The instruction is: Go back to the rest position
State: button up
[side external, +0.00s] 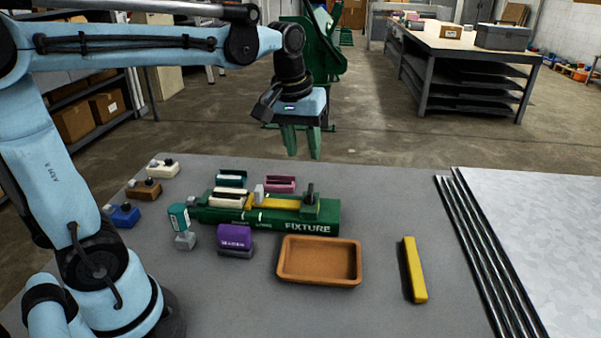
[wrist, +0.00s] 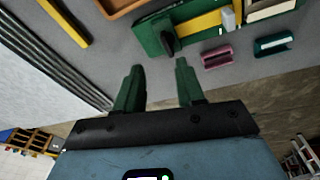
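My gripper (side external: 301,142) hangs in the air above the far edge of the grey table, behind the green fixture (side external: 315,216). In the wrist view its two green fingers (wrist: 158,84) stand apart with nothing between them. The fixture lies on the table with a yellow bar (side external: 278,202) and a pale piece along it. No object touches the gripper.
An orange-brown tray (side external: 320,279) and a loose yellow bar (side external: 414,270) lie in front. A purple block (side external: 234,239), a teal-topped tool (side external: 180,222) and small coloured blocks stand left. Metal rods (side external: 487,250) and a sheet (side external: 545,240) lie right.

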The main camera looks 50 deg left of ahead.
jog(key=s+d+f+m+t, duration=0.3)
jog(key=s+f+m+t, duration=0.2)
jog(key=s, duration=0.3)
jog(key=shift+s+d+f+m, duration=0.25)
jog(key=shift+d+f+m, duration=0.1)
jog(key=shift+f+m, duration=0.2)
